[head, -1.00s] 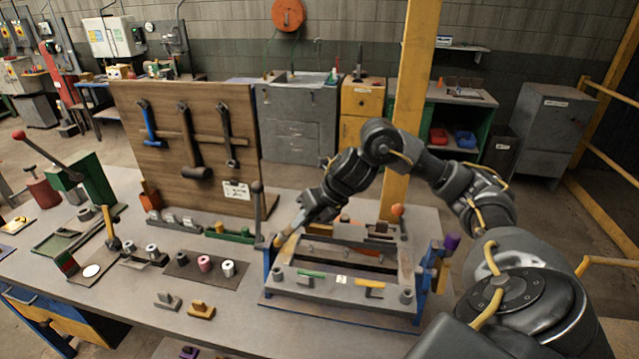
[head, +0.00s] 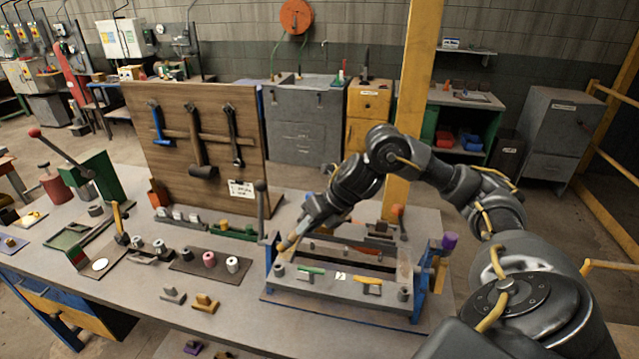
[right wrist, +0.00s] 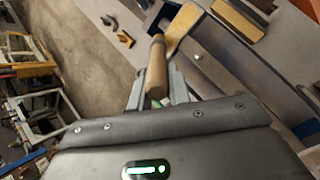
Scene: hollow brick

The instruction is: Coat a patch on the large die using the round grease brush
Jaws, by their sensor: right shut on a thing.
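My right gripper (head: 297,232) is shut on a wood-handled brush (head: 287,242), held tilted at the left end of the large die (head: 335,289). The die is a grey rectangular frame with an open middle, on a low fixture on the bench. In the right wrist view the round wooden handle (right wrist: 157,68) stands between the fingers (right wrist: 160,92), with a tan flared part (right wrist: 183,26) beyond it. The brush end is close above the die's left side; I cannot tell whether it touches. My left gripper is out of view.
A green block (head: 311,270) and a yellow block (head: 372,281) lie on the die's front bar. Blue uprights (head: 420,292) flank it. A tool board (head: 185,150) stands behind left. Spools (head: 209,259) and small grey and yellow pieces (head: 205,303) lie left; the bench front is mostly clear.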

